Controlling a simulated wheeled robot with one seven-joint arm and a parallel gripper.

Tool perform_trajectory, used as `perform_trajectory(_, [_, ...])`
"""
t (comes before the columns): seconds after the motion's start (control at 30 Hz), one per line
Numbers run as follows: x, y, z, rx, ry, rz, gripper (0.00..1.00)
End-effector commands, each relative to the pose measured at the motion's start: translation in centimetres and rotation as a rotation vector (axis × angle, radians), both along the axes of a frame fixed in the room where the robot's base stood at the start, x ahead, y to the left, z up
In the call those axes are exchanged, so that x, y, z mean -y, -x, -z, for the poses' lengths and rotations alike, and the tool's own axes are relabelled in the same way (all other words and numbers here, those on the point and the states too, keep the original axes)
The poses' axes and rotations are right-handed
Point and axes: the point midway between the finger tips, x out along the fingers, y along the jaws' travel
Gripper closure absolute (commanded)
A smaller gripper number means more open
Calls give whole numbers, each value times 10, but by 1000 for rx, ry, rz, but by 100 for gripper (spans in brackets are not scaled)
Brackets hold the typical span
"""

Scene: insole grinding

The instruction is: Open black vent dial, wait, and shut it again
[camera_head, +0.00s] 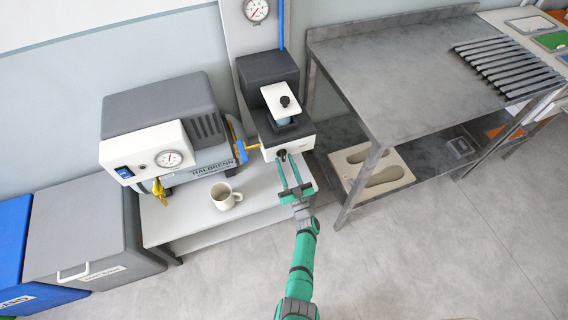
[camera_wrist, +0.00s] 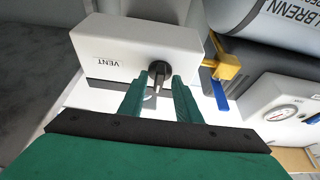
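The black vent dial (camera_wrist: 159,70) sits on the front of a white box with a VENT label (camera_wrist: 104,62). In the head view the dial (camera_head: 281,154) shows small at the front of the same box (camera_head: 297,142). My gripper (camera_wrist: 160,80) reaches to the dial, with its two green fingers on either side of it. A gap shows between at least the right finger and the dial; the left fingertip is close to it. In the head view my gripper (camera_head: 290,164) points at the box's front face. Whether the fingers touch the dial is unclear.
A grey compressor (camera_head: 165,120) with a gauge stands on the bench at left, and a white mug (camera_head: 224,196) stands in front of it. A yellow valve with a blue handle (camera_wrist: 221,95) is right of the dial in the wrist view. A steel table (camera_head: 400,80) stands at right.

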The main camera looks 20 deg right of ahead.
Motion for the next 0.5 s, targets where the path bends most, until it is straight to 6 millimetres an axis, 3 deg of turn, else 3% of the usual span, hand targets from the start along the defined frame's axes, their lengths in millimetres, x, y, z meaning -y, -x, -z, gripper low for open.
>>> perform_trajectory(0.17, [2, 18, 8, -1, -1, 3, 70])
perform_trajectory(0.5, [-1, 74, 32, -2, 0, -4, 70])
